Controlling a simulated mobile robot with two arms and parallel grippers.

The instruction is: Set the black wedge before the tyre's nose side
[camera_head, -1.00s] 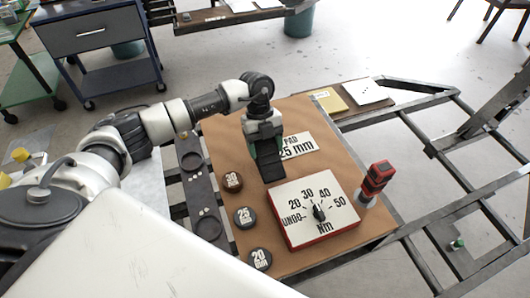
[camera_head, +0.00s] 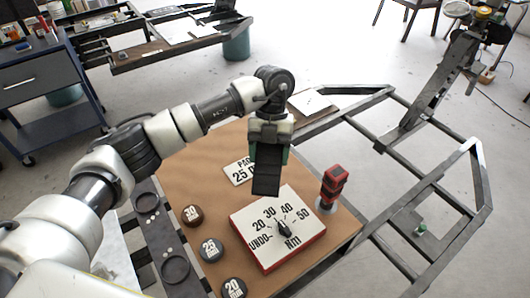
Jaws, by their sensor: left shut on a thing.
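My left gripper (camera_head: 269,150) is shut on the black wedge (camera_head: 266,180) and holds it over the brown board, at the far edge of the white dial box. The wedge hangs below the fingers with its dark broad face toward me. The gripper hides part of the white "PAD 25 mm" label. I cannot make out a tyre in this view. My right gripper is not in view.
The brown board (camera_head: 185,170) carries the dial box (camera_head: 270,250), a red and black tool (camera_head: 333,185), the label (camera_head: 238,172) and several round size pucks (camera_head: 211,249). A dark metal frame (camera_head: 375,150) with open gaps extends right.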

